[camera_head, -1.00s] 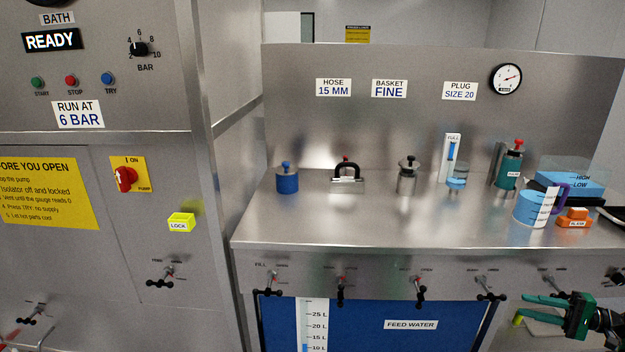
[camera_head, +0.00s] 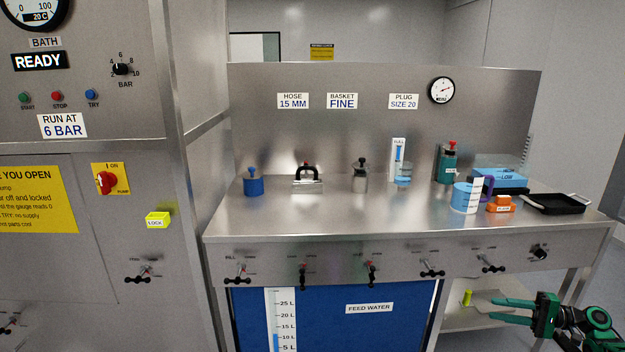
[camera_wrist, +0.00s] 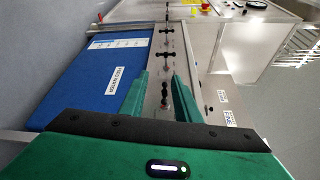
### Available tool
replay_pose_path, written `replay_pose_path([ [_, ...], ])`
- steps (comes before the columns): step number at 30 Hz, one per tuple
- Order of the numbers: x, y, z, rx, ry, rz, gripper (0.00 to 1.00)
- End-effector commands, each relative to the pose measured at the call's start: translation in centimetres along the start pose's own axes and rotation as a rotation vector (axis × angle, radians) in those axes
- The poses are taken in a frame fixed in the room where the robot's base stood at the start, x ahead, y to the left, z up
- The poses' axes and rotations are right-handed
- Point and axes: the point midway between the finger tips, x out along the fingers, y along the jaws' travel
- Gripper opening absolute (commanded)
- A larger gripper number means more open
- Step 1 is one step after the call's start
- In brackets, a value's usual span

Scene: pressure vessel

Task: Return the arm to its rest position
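My gripper (camera_head: 512,310) is at the lower right of the head view, in front of the bench and below its worktop. Its two green fingers point left and stand apart, with nothing between them. In the wrist view my gripper (camera_wrist: 160,97) also shows its green fingers apart and empty. Beyond them are the bench's front panel with its valve handles (camera_wrist: 168,57) and the blue feed water tank (camera_wrist: 85,78). The gripper looks clear of these things.
A yellow-green object (camera_head: 467,297) is on the lower shelf. Floor shows at right.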

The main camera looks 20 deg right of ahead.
Motion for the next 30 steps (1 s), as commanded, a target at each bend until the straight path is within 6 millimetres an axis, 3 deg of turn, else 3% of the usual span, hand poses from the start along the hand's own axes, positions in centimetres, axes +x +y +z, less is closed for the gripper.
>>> replay_pose_path([
  [17, 9.6, -4.0, 1.0, 0.064, -0.203, 0.226, 0.30],
  [30, 19.0, -7.9, 6.1, 0.146, -0.379, 0.621, 0.30],
])
